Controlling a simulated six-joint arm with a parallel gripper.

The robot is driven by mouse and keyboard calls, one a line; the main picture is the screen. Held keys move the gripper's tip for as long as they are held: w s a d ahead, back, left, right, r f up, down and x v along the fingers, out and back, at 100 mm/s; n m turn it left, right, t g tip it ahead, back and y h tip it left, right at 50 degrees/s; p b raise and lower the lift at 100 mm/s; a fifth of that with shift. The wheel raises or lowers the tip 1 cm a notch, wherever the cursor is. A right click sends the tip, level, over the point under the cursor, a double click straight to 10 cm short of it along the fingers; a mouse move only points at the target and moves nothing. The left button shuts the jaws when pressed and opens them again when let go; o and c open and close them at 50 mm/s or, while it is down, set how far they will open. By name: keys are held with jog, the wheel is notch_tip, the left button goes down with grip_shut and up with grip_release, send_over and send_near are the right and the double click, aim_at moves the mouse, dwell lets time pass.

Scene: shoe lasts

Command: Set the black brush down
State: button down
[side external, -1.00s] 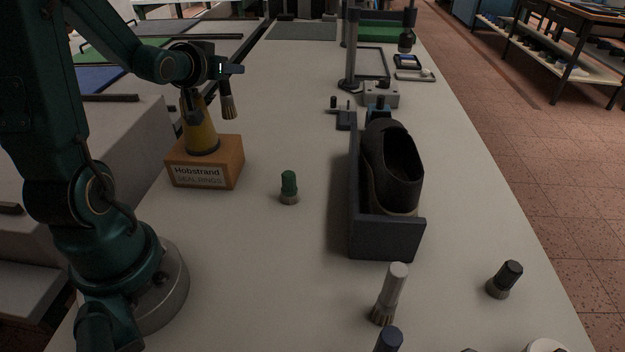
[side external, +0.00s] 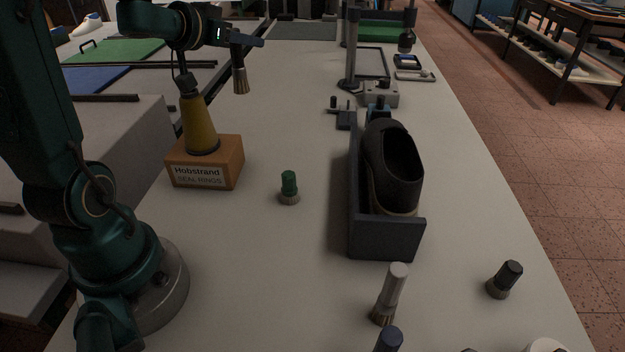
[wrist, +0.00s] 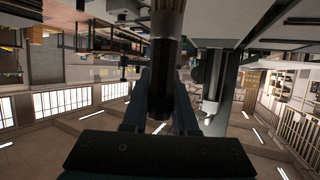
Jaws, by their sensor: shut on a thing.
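My gripper (side external: 240,43) is shut on a brush with a dark, blackish handle and pale tan bristles (side external: 241,80). The brush hangs bristles down, near upright, in the air above the far left part of the table, behind the yellow cone. In the wrist view the dark brush (wrist: 165,45) stands between the fingers (wrist: 160,95), which hide part of the handle. Another black-handled brush (side external: 505,279) stands tilted on the table at the front right.
A yellow cone on a wooden block (side external: 205,163) stands close to my arm. A green-topped brush (side external: 289,188), a dark tray (side external: 385,240) holding a black shoe (side external: 392,165), and a white-handled brush (side external: 391,294) stand on the table (side external: 300,250). The table between block and tray is mostly clear.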

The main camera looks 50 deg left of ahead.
jog(key=d+r+m+g+h, duration=0.1)
jog(key=d+m+g+h, duration=0.1)
jog(key=d+m+h, duration=1.2)
jog(key=s+d+f+m+g+h, duration=0.45)
jog(key=s+d+m+g, duration=0.25)
jog(key=s+d+g, duration=0.4)
jog(key=shift+m+y, duration=0.35)
jog(key=shift+m, duration=0.05)
jog(key=shift+s+d+f, duration=0.25)
jog(key=shift+d+f, duration=1.75)
jog(key=shift+s+d+f, duration=0.25)
jog(key=shift+d+f, duration=1.75)
jog(key=shift+f, duration=0.05)
jog(key=shift+s+d+f, duration=0.25)
jog(key=shift+d+f, duration=1.75)
jog(key=shift+f, duration=0.1)
jog(key=c, duration=0.7)
grip_release()
